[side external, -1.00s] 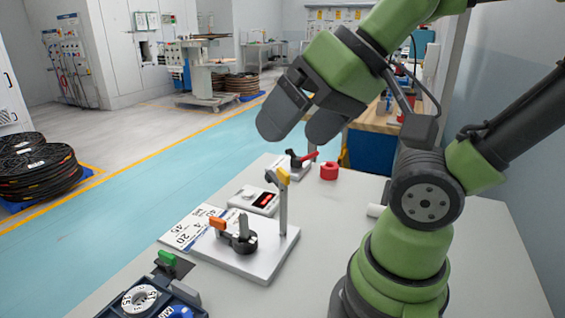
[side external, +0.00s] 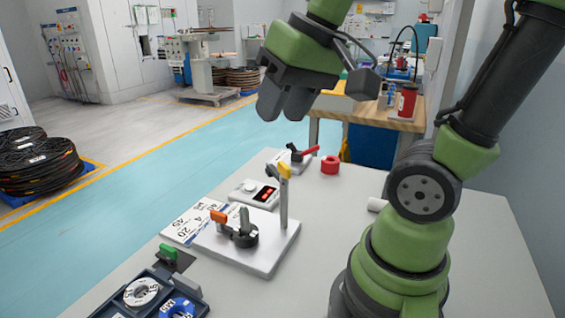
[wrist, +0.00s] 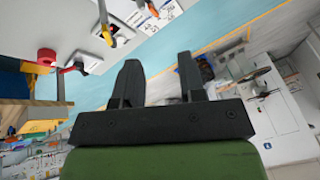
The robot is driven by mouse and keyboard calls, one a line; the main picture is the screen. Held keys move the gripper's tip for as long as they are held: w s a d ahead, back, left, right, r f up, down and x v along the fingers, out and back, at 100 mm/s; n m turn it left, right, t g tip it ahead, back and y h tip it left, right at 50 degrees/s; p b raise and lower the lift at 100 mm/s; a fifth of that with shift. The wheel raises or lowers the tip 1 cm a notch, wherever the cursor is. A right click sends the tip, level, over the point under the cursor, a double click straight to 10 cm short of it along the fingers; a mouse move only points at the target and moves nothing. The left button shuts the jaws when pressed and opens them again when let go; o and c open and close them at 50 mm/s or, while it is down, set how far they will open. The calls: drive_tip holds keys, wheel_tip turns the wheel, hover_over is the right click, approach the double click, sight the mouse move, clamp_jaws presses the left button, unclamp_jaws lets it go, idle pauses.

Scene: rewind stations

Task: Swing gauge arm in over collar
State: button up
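The gauge stand is a pale plate (side external: 262,262) with a grey post (side external: 284,208) on it. A yellow-marked gauge arm (side external: 284,171) with a grey end sits at the post's top. A black collar (side external: 241,239) with an orange tab (side external: 218,216) and a grey upright piece sits on the same plate, left of the post. The wrist view shows the yellow part (wrist: 113,28) and orange tab (wrist: 152,9) near its top edge. My gripper (side external: 283,105) is open and empty, above and beyond the stand, fingers downward; its fingers (wrist: 158,62) also show apart in the wrist view.
A small device with a red display (side external: 265,194), a red-levered fixture (side external: 303,152) and a red ring (side external: 330,165) stand behind the plate. A dark tray (side external: 156,298) with a white and a blue ring is at front left. The table's front right is clear.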

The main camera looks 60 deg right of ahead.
sight(283, 164)
drive_tip(key=w+d+f+m+g, duration=0.1)
drive_tip(key=w+d+f+g, duration=0.15)
drive_tip(key=d, duration=0.25)
drive_tip(key=w+d+f+m+g, duration=0.1)
drive_tip(key=w+d+f+g, duration=0.15)
drive_tip(key=d, duration=0.35)
drive_tip(key=shift+h, duration=0.3)
wheel_tip(283, 164, down, 10)
drive_tip(key=shift+c, duration=0.2)
drive_tip(key=shift+w, duration=0.1)
clamp_jaws()
